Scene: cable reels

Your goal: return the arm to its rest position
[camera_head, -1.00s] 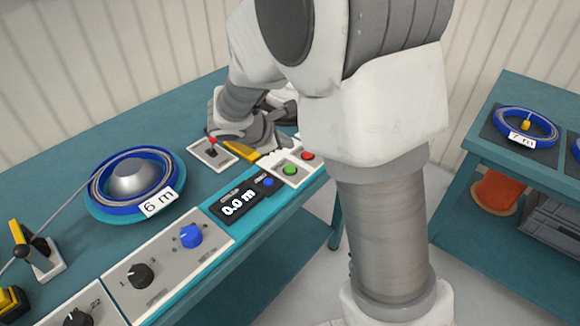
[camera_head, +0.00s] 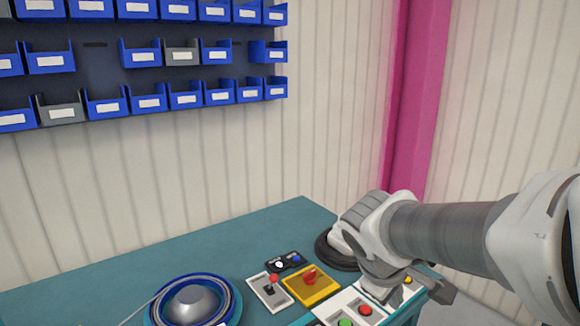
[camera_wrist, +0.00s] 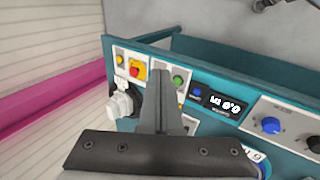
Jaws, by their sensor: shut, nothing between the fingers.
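My gripper (camera_head: 376,292) is at the right of the head view, over the right end of the teal workbench (camera_head: 160,252). My pale grey arm reaches it from the right edge. In the wrist view my gripper (camera_wrist: 163,84) points at the control panel, its dark fingers together and nothing between them. The fingers hide part of the panel near the green button (camera_wrist: 180,80). In the head view the fingertips are hard to make out, and I cannot tell whether they touch the panel.
A blue cable reel (camera_head: 190,300), a red-knobbed lever (camera_head: 271,283) and a yellow plate with a red switch (camera_head: 312,288) are on the bench. Blue bins (camera_head: 145,97) hang on the wall. A pink column (camera_head: 412,90) stands behind. The bench's back left surface is bare.

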